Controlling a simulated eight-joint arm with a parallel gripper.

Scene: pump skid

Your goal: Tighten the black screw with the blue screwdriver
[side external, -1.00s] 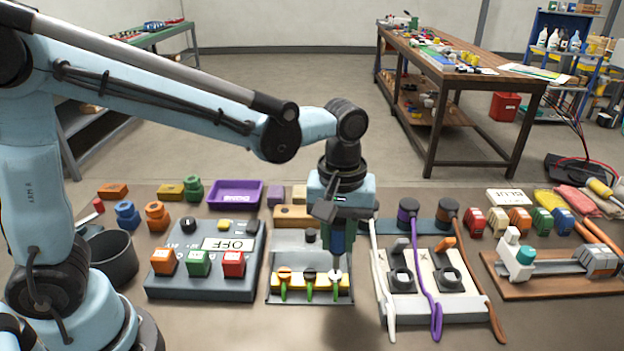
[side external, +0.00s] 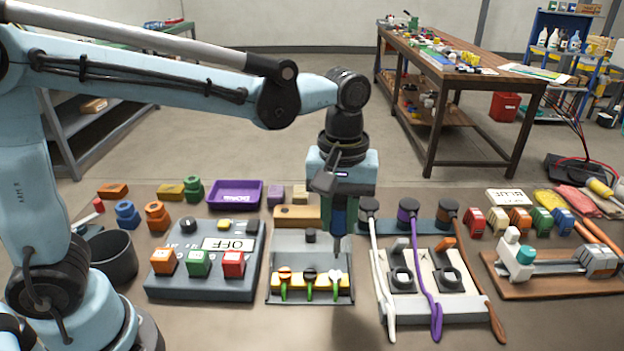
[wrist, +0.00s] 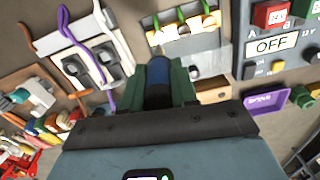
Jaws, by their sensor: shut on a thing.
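My gripper (side external: 338,204) is shut on the blue screwdriver (side external: 338,217), which points down with its dark shaft. In the wrist view the screwdriver (wrist: 158,72) sits between the green fingers of my gripper (wrist: 160,88). The black screw (side external: 310,274) is the middle one on a yellow terminal block (side external: 297,296), between an orange screw (side external: 284,273) and a white screw (side external: 334,275). Green wires leave the block at the front. The shaft tip hangs above and right of the black screw, nearer the white one, and appears clear of the block.
Left stands a grey panel (side external: 194,283) with coloured buttons and an OFF display (side external: 228,244). A purple tray (side external: 235,193) lies behind. A dark pot (side external: 112,262) stands at left.

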